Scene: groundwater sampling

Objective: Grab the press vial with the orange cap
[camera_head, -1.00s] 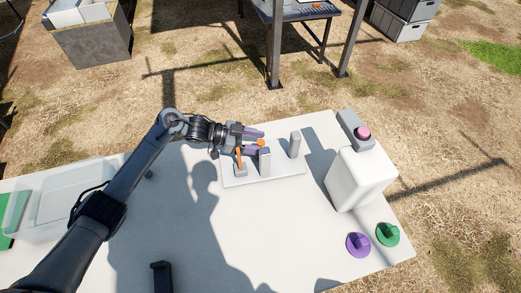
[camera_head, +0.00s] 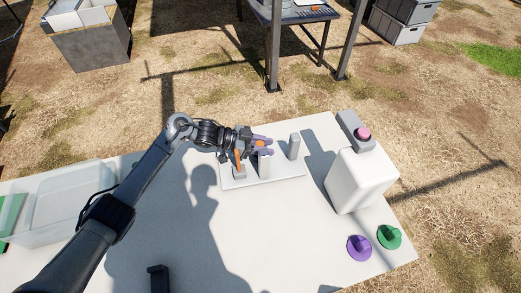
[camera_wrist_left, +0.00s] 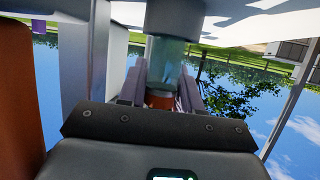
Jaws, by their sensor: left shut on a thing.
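The orange cap (camera_head: 259,144) of the press vial shows in the head view between the purple fingers of my left gripper (camera_head: 263,145). My left gripper is shut on the vial, above the white tray. In the left wrist view the vial (camera_wrist_left: 167,62) is a clear, bluish cylinder between the two fingers (camera_wrist_left: 160,92), with its orange cap (camera_wrist_left: 160,101) at the lower end of the picture. The fingers partly hide the vial in the head view. My right gripper is not in view.
The white tray (camera_head: 285,180) holds grey upright posts (camera_head: 294,147) and a small grey block with an orange piece (camera_head: 238,160). A clear bin (camera_head: 65,190) is at left.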

